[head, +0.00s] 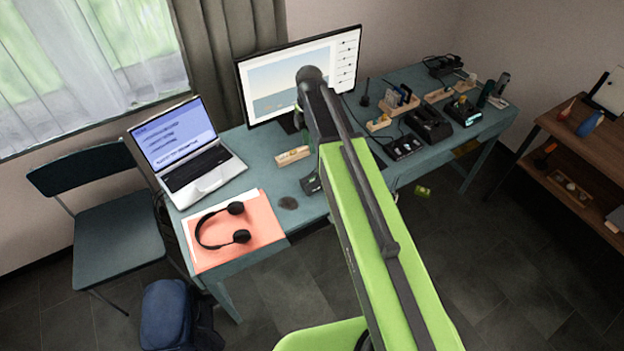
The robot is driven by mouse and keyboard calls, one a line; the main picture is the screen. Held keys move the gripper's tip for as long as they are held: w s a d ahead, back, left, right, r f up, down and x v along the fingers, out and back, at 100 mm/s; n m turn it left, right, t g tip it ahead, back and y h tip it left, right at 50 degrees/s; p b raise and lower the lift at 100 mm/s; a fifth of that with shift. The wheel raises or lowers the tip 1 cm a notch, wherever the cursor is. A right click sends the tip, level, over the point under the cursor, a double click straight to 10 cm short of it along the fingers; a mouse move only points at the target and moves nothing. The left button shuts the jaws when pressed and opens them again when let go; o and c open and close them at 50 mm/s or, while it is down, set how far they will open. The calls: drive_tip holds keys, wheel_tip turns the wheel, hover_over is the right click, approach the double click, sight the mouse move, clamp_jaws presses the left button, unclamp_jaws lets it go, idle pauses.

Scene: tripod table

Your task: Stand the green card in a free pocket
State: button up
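A small yellow-green piece (422,191) shows beyond the desk's front edge, against the dark floor, right of my arm. It is too small to tell whether it is the green card. A small light wooden block (292,156) lies on the desk between the laptop and my arm; I cannot tell whether it has pockets. Several wooden holders stand farther right, one (400,104) with things upright in it. Which pockets are free is too small to tell. My green arm crosses the middle of the view and hides part of the desk.
The teal desk (255,140) bears a laptop (190,160), a monitor (300,75), headphones (225,225) on a pink folder, and several dark devices at right. A chair (115,230) and a blue bag (167,312) stand at left. A wooden shelf (570,140) stands at right.

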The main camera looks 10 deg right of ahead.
drive_tip(key=b, duration=1.2)
hover_over(312, 178)
wheel_tip(312, 178, down, 12)
wheel_tip(312, 178, down, 6)
drive_tip(key=b, duration=0.5)
drive_tip(key=shift+r, duration=0.45)
clamp_jaws()
